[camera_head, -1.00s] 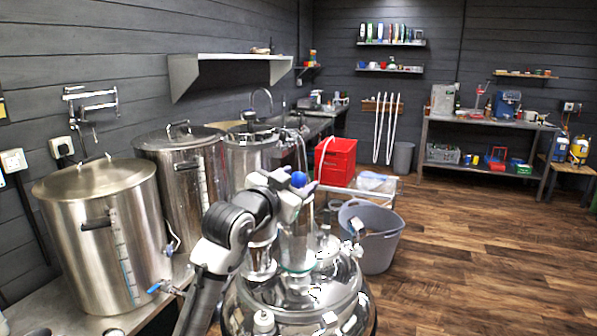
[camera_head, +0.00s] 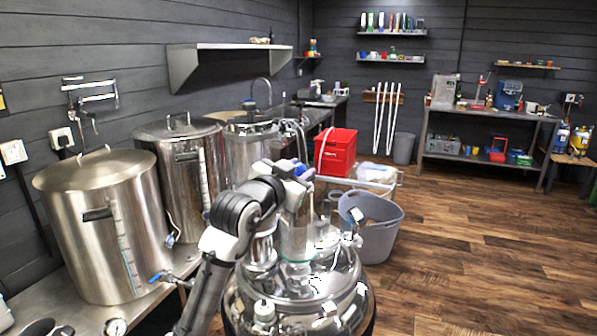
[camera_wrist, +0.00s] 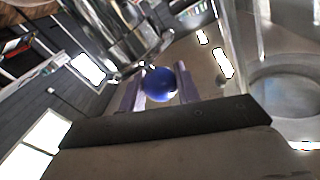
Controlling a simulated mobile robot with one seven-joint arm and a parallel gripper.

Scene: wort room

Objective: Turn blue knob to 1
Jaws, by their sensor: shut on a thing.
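The blue knob (camera_wrist: 160,84) is a round blue ball. In the wrist view it sits between the two pale purple-grey fingers of my gripper (camera_wrist: 161,74), which is shut on it. In the head view my gripper (camera_head: 300,172) is at the top of a clear glass column (camera_head: 297,232), and only a small blue patch of the knob (camera_head: 303,171) shows; the fingers hide the rest. I cannot read any number or mark by the knob.
The glass column stands on a shiny domed metal vessel (camera_head: 297,305). Two large steel kettles (camera_head: 100,230) stand on the bench at left. A red crate (camera_head: 335,152) and a grey tub (camera_head: 372,240) are beyond. The wooden floor at right is clear.

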